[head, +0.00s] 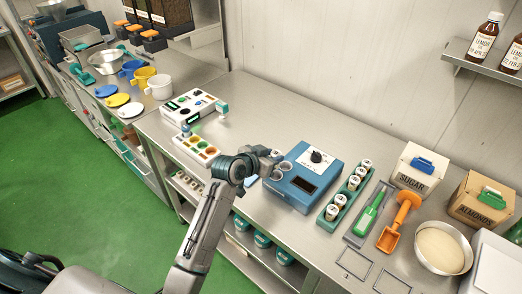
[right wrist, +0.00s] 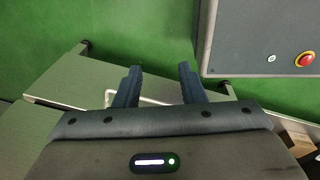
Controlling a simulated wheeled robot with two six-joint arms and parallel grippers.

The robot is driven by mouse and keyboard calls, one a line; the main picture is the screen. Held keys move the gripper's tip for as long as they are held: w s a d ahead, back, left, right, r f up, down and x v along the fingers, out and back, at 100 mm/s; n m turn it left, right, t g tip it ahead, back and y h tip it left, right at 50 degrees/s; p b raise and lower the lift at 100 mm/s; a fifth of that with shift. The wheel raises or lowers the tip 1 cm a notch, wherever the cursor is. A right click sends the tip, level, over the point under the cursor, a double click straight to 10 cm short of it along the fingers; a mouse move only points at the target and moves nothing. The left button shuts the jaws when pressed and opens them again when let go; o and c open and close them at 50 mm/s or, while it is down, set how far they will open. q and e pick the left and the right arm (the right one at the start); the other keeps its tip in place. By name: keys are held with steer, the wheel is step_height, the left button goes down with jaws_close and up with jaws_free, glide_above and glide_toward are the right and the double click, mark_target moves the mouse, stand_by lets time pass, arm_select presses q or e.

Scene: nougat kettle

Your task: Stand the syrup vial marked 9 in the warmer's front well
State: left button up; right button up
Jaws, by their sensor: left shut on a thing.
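The warmer (head: 318,174) is a blue box with a dial on a white plate and round wells along its left side. My left gripper (head: 274,156) is at the warmer's left edge, close to the wells. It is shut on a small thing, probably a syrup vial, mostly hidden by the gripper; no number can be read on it. A green rack (head: 328,218) right of the warmer holds several white-capped vials (head: 353,183), their marks too small to read. In the right wrist view my right gripper (right wrist: 160,76) is open and empty above the green floor.
A white device with coloured buttons (head: 195,105) and a tray with coloured round spots (head: 196,148) lie left of the warmer. Bare counter lies behind the warmer.

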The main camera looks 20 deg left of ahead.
arm_select(q)
steer(key=shift+d+f, duration=0.1)
steer(key=shift+f, duration=0.2)
step_height(320, 180, down, 4)
steer(key=b, duration=0.4)
steer(key=shift+s, duration=0.1)
steer(key=shift+d+f+b, duration=0.1)
steer(key=shift+f+b, duration=0.4)
steer(key=shift+p, duration=0.3)
stand_by(0.4)
